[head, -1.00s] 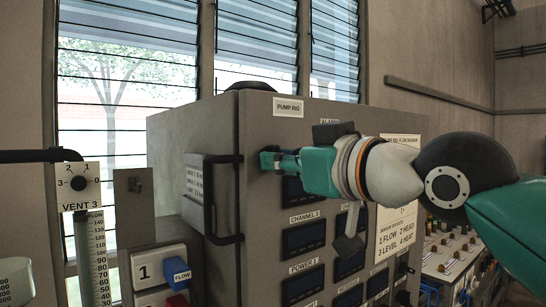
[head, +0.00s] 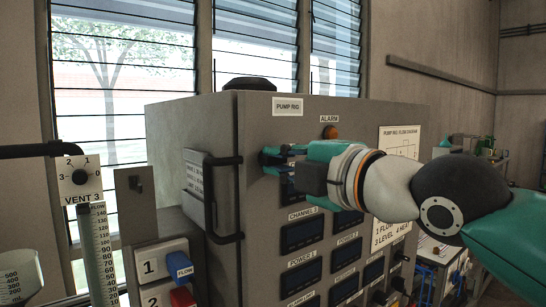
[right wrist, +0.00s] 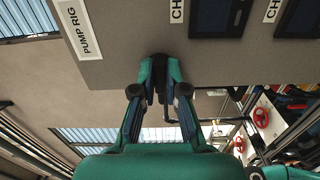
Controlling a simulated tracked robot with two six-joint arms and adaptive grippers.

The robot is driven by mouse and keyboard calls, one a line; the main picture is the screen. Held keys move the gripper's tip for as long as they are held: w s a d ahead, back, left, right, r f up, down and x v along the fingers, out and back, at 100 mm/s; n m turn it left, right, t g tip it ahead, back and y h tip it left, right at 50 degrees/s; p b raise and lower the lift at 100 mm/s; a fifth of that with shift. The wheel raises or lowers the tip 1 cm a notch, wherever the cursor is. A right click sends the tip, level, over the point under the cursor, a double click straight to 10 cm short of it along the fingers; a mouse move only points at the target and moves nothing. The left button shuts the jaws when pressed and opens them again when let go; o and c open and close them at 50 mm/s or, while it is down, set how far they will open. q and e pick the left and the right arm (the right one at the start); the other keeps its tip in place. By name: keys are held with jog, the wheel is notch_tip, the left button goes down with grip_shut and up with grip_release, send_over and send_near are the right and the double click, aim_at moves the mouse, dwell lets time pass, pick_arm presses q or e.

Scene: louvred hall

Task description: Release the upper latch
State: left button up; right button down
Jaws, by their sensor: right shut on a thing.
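The grey pump rig cabinet (head: 190,125) stands in the middle of the head view, with its labelled front panel facing right. My right gripper (head: 268,157) is at the upper left of that panel, below the PUMP RIG label (head: 287,107). In the right wrist view its fingers (right wrist: 160,72) are shut on a small dark piece, the upper latch (right wrist: 159,62), at the panel's edge. The fingers hide most of the latch, so I cannot tell its position. My left gripper is not in view.
A black bar handle (head: 209,200) stands out left of the gripper. An orange alarm lamp (head: 330,132) sits above my wrist. The VENT 3 dial (head: 80,177), a graduated cylinder (head: 98,250) and a switch box (head: 165,262) stand at the left.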

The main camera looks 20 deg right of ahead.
jog(key=c, duration=1.1)
grip_release()
jog(key=shift+a+f, duration=0.1)
jog(key=shift+c, duration=0.2)
jog(key=b+v, duration=0.1)
jog(key=v, duration=0.6)
jog(key=shift+b, duration=0.3)
jog(key=v, duration=1.2)
